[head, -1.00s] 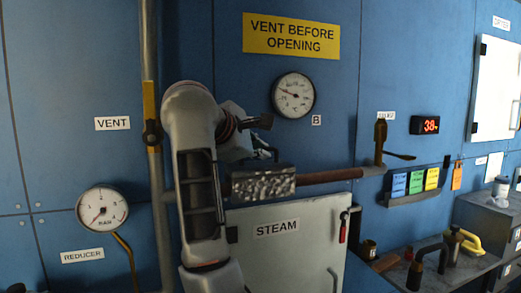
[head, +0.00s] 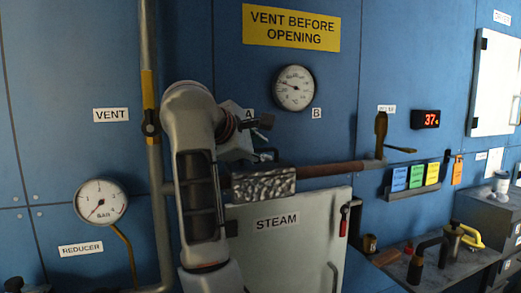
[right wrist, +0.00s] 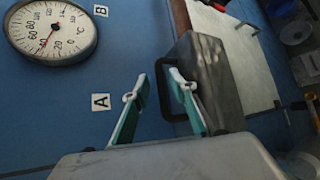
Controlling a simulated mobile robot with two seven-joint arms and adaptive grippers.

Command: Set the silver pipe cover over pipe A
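The silver pipe cover (head: 264,184) is crinkled metal with a black handle on top. In the head view it hangs in front of the horizontal rust-brown pipe (head: 330,169), a little lower than the pipe's line; I cannot tell whether they touch. Label A (head: 249,115) is above the cover, partly hidden by my arm. My right gripper (head: 262,146) is at the handle. My left gripper is out of view.
A brass valve lever (head: 381,135) sticks out at the pipe's right end. A vertical pipe (head: 158,215) stands left of my arm. The STEAM door (head: 310,265) is below. A shelf (head: 455,260) at the lower right holds several items.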

